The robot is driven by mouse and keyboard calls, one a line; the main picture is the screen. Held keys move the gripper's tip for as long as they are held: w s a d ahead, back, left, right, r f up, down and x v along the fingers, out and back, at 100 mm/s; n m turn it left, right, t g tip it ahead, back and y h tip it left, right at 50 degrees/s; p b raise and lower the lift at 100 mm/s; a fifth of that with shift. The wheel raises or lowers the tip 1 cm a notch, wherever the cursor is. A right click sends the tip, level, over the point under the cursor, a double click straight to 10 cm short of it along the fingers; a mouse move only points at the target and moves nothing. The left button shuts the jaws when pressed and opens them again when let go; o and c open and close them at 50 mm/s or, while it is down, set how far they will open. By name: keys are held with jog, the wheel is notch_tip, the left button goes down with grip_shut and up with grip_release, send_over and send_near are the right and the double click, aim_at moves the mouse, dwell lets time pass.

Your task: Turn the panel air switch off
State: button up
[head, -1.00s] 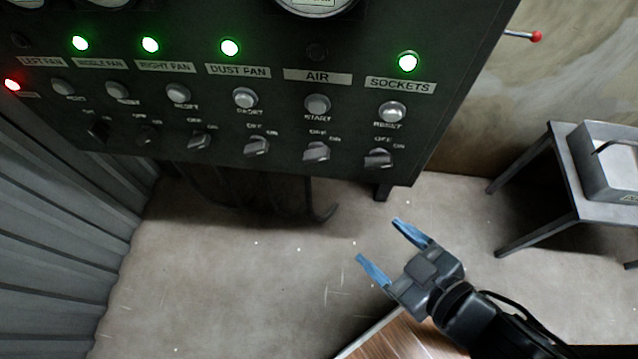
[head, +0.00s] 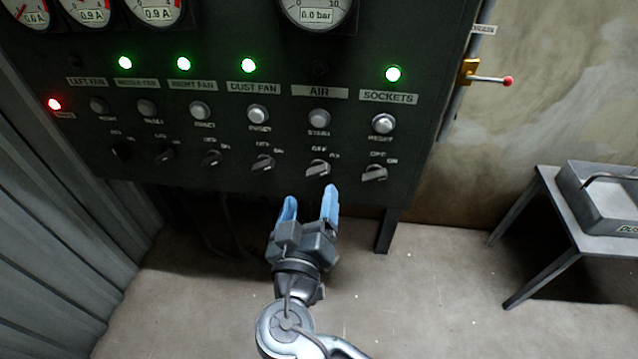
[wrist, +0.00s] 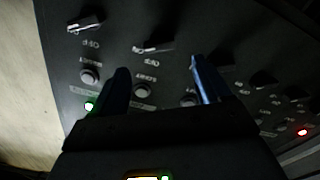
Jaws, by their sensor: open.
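The AIR switch (head: 318,168) is a grey rotary knob on the dark panel, below the AIR label and START button. Its handle slants from lower left to upper right, its upper right end toward the ON mark. It also shows in the wrist view (wrist: 153,47), upside down, between the finger lines. My gripper (head: 310,196) is open and empty, with blue fingers pointing up toward the panel, just below the AIR switch in the head view. In the wrist view my gripper (wrist: 160,66) has its fingers either side of the knob's column; no contact shows.
The DUST FAN switch (head: 263,164) is left of the AIR switch and the SOCKETS switch (head: 374,174) right of it. The lamp above AIR (head: 318,68) is dark. A pressure gauge (head: 318,12) is above. A metal table (head: 545,200) stands at right.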

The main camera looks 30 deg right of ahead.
aim_at(315, 175)
jog(key=p+x, duration=0.1)
jog(key=x, duration=0.6)
jog(key=shift+w+d, duration=0.1)
jog(key=shift+d, duration=0.05)
jog(key=shift+c, duration=0.4)
jog(key=c, duration=1)
jog(key=shift+o, duration=0.2)
jog(key=shift+n, duration=0.4)
jog(key=shift+f+n, duration=0.1)
jog(key=shift+n, duration=1)
jog(key=n, duration=0.3)
jog(key=shift+n, duration=0.3)
jog(key=n+p, duration=0.1)
jog(key=n, duration=0.4)
jog(key=shift+f, duration=0.1)
jog(key=shift+n, duration=0.3)
